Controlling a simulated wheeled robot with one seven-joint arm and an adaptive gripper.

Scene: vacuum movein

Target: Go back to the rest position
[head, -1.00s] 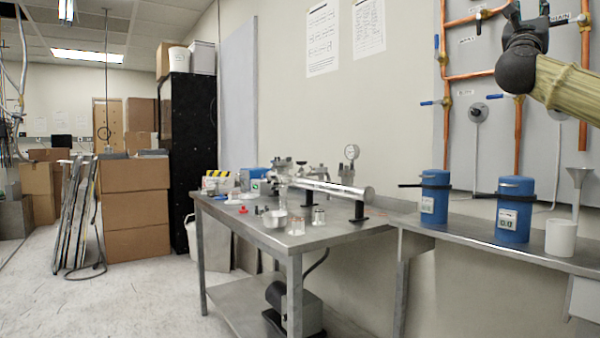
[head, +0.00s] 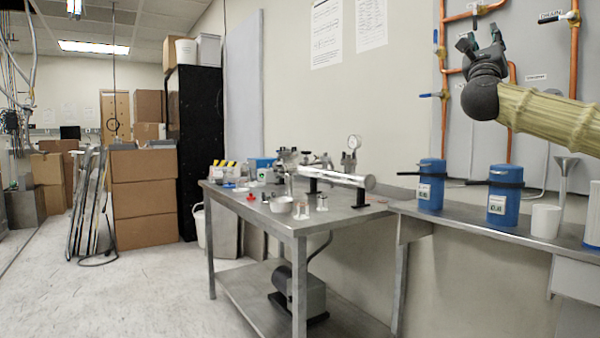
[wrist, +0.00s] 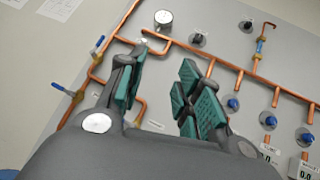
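My gripper (head: 480,42) is raised at the upper right of the head view, in front of the grey wall panel with copper pipes. In the wrist view my gripper (wrist: 165,88) shows its two green-padded fingers spread apart, with nothing between them. The fingers point toward the pipe panel (wrist: 215,40), and they look clear of the pipes, though the exact distance cannot be told. My arm comes in from the right edge of the head view.
A metal table (head: 345,222) holds a steel tube (head: 338,177) and small parts. A shelf (head: 470,215) below my gripper bears blue canisters (head: 431,187) and a white cup (head: 545,221). Cardboard boxes (head: 143,196) stand at the left. The floor (head: 150,290) in front is open.

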